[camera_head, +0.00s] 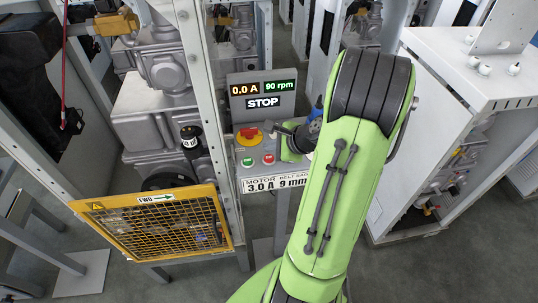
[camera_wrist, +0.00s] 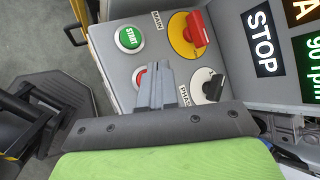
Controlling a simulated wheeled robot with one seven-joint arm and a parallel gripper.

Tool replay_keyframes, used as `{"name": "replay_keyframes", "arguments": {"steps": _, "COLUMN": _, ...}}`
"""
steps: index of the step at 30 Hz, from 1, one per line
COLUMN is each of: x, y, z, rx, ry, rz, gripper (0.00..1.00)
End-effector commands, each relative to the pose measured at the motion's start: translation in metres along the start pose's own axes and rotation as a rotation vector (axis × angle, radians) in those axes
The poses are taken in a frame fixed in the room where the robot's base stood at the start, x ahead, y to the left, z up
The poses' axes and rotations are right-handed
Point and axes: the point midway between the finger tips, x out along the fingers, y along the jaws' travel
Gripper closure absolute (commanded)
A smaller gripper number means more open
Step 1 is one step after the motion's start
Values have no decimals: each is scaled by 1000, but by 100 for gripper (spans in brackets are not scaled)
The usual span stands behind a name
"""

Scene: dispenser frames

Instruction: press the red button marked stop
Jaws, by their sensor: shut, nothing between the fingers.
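The red button (camera_head: 268,159) sits on the grey control panel, right of the green button (camera_head: 248,162). In the wrist view the red button (camera_wrist: 137,76) is partly hidden behind my shut gripper fingers (camera_wrist: 154,72), and its label cannot be read. The green button (camera_wrist: 130,38) there is marked START. My gripper (camera_head: 272,127) is shut and empty, above the panel by the red knob in the head view. Whether the fingertips touch the panel or the button cannot be told.
A red rotary knob on a yellow plate (camera_wrist: 187,36) and a black switch (camera_wrist: 214,86) are close to my fingers. The display (camera_head: 262,96) reads 0.0 A, 90 rpm and STOP. A yellow mesh guard (camera_head: 155,225) is at left; a white cabinet (camera_head: 400,160) is at right.

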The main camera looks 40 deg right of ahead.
Motion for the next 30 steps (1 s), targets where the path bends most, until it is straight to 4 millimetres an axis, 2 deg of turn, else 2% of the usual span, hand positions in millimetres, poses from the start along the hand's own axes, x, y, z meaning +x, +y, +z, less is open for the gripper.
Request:
{"name": "replay_keyframes", "arguments": {"steps": 1, "x": -8, "y": -6, "z": 6, "rx": -1, "ry": 0, "rz": -1, "gripper": 100}}
{"name": "replay_keyframes", "arguments": {"steps": 11, "x": -31, "y": -23, "z": 22, "rx": 0, "ry": 0, "rz": -1, "gripper": 100}}
{"name": "replay_keyframes", "arguments": {"steps": 30, "x": -30, "y": -22, "z": 21, "rx": 0, "ry": 0, "rz": -1, "gripper": 100}}
